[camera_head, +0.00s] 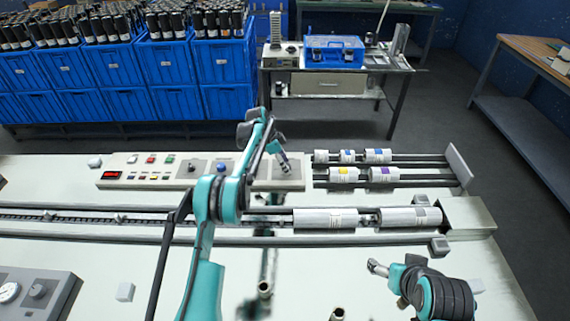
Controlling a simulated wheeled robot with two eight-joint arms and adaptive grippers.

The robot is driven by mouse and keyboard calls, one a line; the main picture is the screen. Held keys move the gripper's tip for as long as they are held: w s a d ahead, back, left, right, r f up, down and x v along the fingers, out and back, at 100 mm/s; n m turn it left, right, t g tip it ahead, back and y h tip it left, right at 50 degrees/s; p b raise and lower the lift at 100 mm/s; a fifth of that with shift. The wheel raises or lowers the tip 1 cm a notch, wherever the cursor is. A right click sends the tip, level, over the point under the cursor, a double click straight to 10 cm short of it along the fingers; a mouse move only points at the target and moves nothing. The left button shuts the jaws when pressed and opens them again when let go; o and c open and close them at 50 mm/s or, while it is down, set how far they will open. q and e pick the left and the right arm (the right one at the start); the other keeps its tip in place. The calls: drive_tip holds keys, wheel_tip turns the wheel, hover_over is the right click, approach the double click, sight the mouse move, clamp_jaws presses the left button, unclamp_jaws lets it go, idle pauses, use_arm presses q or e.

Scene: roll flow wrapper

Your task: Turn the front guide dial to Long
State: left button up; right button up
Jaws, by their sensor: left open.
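The long control panel (130,181) on the machine carries a red display, coloured buttons, a blue knob (221,168) and a dark dial (197,168). I cannot read any label, so I cannot tell which control is the front guide dial or where it points. My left gripper (285,166) is open and empty over the right end of this panel. My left arm crosses in front of the panel and hides part of it. My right gripper (377,268) is low at the right above the white machine top, and its jaws are too small to judge.
White rolls (325,218) lie along the front rail, and smaller labelled rolls (343,174) sit on rods behind. A grey gauge panel (38,291) is at the lower left. Blue crates (165,68) and a metal table (335,63) stand behind the machine.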

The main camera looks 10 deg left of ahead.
use_arm(q)
drive_tip(key=v, duration=1.2)
drive_tip(key=s+d+r+n+t+y, duration=0.15)
drive_tip(key=s+r+n, duration=0.25)
drive_tip(key=s+r, duration=0.4)
drive_tip(key=s+d+r+n+t+y, duration=0.1)
drive_tip(key=s+d+r+n, duration=0.15)
drive_tip(key=s+r, duration=0.6)
drive_tip(key=s+f+n+t+y, duration=0.1)
drive_tip(key=s+f+n, duration=0.3)
drive_tip(key=s, duration=0.9)
drive_tip(key=s+f+n+t, duration=0.2)
drive_tip(key=s+f, duration=0.5)
drive_tip(key=s, duration=0.7)
drive_tip(key=shift+a+f+n+y, duration=0.15)
drive_tip(key=shift+a+n+y, duration=0.2)
drive_tip(key=shift+n, duration=0.5)
